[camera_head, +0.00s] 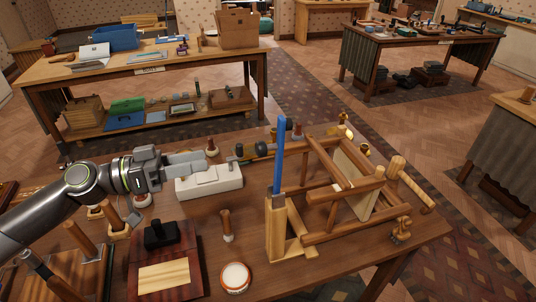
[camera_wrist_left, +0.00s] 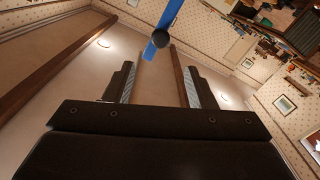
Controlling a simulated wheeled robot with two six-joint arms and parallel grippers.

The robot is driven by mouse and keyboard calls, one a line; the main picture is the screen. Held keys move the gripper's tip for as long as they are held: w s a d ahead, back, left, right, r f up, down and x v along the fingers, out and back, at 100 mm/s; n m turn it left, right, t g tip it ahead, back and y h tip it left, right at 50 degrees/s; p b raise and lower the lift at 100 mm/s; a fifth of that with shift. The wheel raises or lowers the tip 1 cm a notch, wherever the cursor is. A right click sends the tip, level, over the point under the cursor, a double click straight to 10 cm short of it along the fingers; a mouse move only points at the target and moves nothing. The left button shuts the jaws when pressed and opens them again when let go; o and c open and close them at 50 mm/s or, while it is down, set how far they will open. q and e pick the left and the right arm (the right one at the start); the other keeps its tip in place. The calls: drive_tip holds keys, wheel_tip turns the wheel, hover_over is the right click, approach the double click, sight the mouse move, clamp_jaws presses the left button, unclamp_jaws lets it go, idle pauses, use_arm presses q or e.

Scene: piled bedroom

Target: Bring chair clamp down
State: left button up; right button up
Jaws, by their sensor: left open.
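An upright blue bar (camera_head: 279,155), which looks like the chair clamp, stands against a wooden chair frame (camera_head: 330,205) lying on the workbench. Its lower end meets a pale wooden block (camera_head: 276,230). A dark round knob (camera_head: 239,151) shows left of the bar, seemingly on a handle; I cannot tell how it joins. My left gripper (camera_head: 204,162) points right toward the knob, open and apart from it. In the left wrist view, the blue bar (camera_wrist_left: 168,18) and dark knob (camera_wrist_left: 160,38) show ahead of the open, empty fingers (camera_wrist_left: 155,85). My right gripper is not seen.
A white block (camera_head: 210,182) lies below the left gripper. A round tin (camera_head: 235,277), a dark red board (camera_head: 168,260) and a wooden-handled tool (camera_head: 226,225) occupy the front. A mallet (camera_head: 410,185) rests at the chair's right. Another laden bench (camera_head: 160,68) stands behind.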

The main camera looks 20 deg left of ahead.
sight(256, 148)
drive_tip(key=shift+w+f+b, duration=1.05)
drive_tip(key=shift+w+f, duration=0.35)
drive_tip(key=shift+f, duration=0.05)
use_arm(q)
drive_tip(key=shift+p+x, duration=1.75)
drive_tip(key=shift+x, duration=3.2)
drive_tip(key=shift+p+x, duration=0.6)
drive_tip(key=shift+x, duration=2.2)
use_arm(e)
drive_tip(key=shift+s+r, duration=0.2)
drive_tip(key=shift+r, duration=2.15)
use_arm(q)
clamp_jaws()
